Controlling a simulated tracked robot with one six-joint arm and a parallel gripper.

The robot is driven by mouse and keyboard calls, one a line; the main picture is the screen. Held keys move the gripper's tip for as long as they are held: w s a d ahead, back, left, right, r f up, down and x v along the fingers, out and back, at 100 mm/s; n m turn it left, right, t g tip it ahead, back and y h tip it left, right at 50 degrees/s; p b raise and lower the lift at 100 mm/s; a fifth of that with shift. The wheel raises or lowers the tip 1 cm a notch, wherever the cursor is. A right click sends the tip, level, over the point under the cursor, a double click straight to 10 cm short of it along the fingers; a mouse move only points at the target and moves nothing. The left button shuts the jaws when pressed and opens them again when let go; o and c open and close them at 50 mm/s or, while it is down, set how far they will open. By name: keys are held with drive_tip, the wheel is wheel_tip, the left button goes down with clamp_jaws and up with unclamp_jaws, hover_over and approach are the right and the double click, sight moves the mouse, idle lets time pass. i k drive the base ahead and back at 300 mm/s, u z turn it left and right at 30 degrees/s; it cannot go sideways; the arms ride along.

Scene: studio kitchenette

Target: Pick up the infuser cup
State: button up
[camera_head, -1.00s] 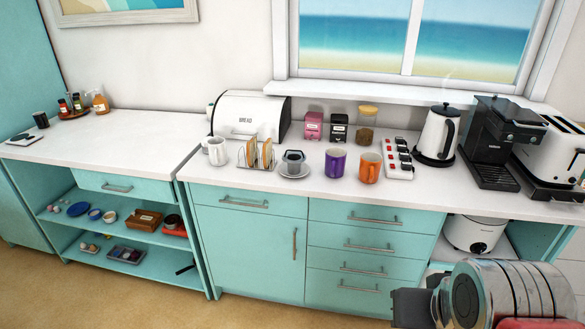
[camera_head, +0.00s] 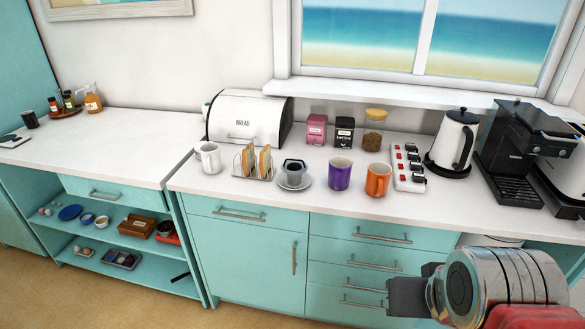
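The infuser cup looks to be the small grey cup with a dark top (camera_head: 294,170). It stands upright on a white saucer (camera_head: 304,184) on the white counter, between the toast rack and the purple mug. My gripper (camera_head: 397,297) shows as a dark block at the end of my arm, at the lower right in front of the drawers. It is below the counter top and well apart from the cup. Its fingers cannot be made out, and nothing is seen held in it.
A toast rack (camera_head: 255,163) with toast stands left of the cup, and a purple mug (camera_head: 340,173) and an orange mug (camera_head: 378,180) stand to the right. Behind are a bread bin (camera_head: 250,120) and small tins. The counter in front of the cup is a narrow clear strip.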

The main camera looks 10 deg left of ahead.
sight(294, 171)
drive_tip(key=u, duration=0.3)
drive_tip(key=i, duration=0.7)
drive_tip(key=u, duration=0.9)
drive_tip(key=i, duration=0.65)
drive_tip(key=u, duration=0.35)
